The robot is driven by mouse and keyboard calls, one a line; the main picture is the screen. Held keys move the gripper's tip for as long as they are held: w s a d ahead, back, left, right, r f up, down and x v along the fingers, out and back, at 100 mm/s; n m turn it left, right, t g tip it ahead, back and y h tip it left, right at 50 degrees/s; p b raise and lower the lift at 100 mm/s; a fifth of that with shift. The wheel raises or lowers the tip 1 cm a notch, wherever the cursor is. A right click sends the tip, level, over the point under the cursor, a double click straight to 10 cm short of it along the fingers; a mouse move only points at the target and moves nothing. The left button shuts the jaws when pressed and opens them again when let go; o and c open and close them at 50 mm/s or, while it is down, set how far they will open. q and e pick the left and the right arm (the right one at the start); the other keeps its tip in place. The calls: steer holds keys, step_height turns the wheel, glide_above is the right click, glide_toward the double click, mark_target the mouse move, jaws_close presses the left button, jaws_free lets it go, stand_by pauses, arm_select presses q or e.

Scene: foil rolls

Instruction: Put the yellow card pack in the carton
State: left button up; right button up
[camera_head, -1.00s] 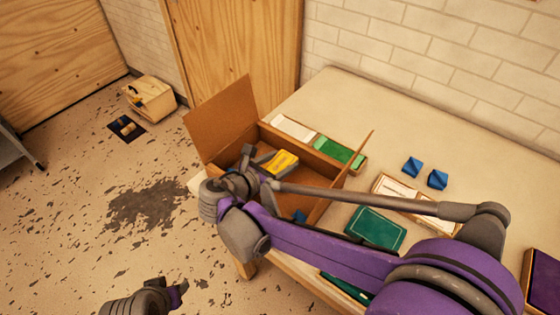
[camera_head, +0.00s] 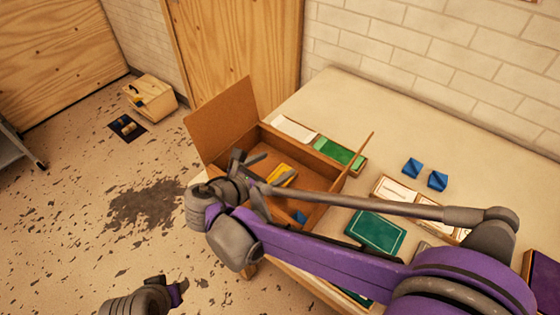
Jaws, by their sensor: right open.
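The yellow card pack (camera_head: 281,177) lies low inside the open brown carton (camera_head: 324,168), partly hidden by my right arm. A blue item (camera_head: 299,217) also shows inside the carton. My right gripper (camera_head: 251,167) is open at the carton's near left side, its fingers just left of the pack and apart from it as far as I can see. My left gripper (camera_head: 178,290) is low at the left, over the floor and far from the carton. Its jaws are too small to read.
The carton stands on a pale table (camera_head: 440,140) with its flaps up. Around it are a green pack (camera_head: 340,151), a white pack (camera_head: 295,129), a dark green box (camera_head: 375,231), a tray of cards (camera_head: 400,192) and two blue pieces (camera_head: 412,168). The table's back is clear.

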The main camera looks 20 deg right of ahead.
steer(key=v, duration=0.9)
steer(key=shift+d, duration=0.1)
